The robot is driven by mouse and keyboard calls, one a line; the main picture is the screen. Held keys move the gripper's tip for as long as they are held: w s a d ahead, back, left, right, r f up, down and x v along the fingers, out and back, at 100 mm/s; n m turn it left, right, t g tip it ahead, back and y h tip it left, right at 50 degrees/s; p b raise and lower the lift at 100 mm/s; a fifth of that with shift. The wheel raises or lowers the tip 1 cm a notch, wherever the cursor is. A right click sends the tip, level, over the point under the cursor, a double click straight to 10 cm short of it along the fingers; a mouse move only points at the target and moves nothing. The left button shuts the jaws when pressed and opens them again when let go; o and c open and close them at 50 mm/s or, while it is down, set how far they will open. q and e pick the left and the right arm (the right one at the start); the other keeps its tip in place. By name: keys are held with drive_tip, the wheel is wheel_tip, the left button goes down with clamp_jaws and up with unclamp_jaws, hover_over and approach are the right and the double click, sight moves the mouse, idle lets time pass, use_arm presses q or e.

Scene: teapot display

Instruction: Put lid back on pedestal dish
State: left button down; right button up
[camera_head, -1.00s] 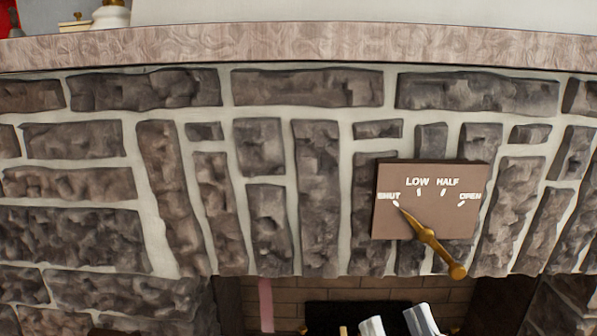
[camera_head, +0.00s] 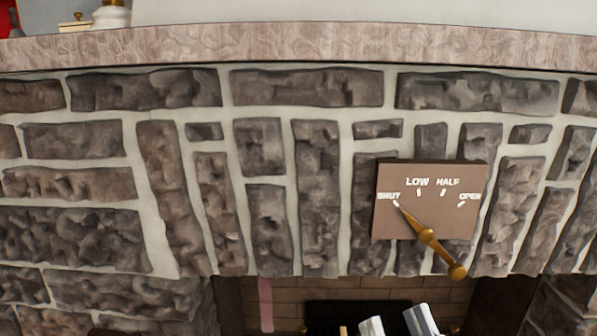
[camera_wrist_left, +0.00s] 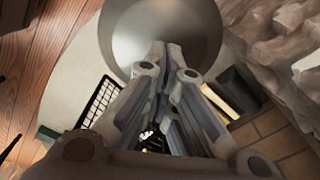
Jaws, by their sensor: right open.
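In the left wrist view, the fingers of my left gripper (camera_wrist_left: 165,48) are close together. Their tips reach the middle of a round grey piece (camera_wrist_left: 200,25) that looks like the lid; the fingers hide its centre and any knob. My left gripper does not show in the head view. My right gripper (camera_head: 396,322) is open at the bottom edge of the head view, in front of the fireplace opening, with nothing seen between its fingers. I cannot make out the pedestal dish for certain; a white piece (camera_head: 112,16) on the mantel is cut off by the top edge.
The stone mantel shelf (camera_head: 300,46) runs across the top. A small cream box with a gold knob (camera_head: 75,24) stands at its left. A brown damper plate (camera_head: 410,215) with a brass lever (camera_head: 428,236) at SHUT juts above the fireplace. A black grid (camera_wrist_left: 98,100) lies below.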

use_arm(q)
drive_tip(key=shift+f, duration=0.1)
use_arm(e)
drive_tip(key=shift+s+r, duration=0.1)
use_arm(q)
drive_tip(key=shift+f, duration=0.2)
use_arm(e)
drive_tip(key=shift+s+r+t, duration=0.3)
drive_tip(key=shift+r+t, duration=0.2)
drive_tip(key=shift+r, duration=0.05)
idle(0.3)
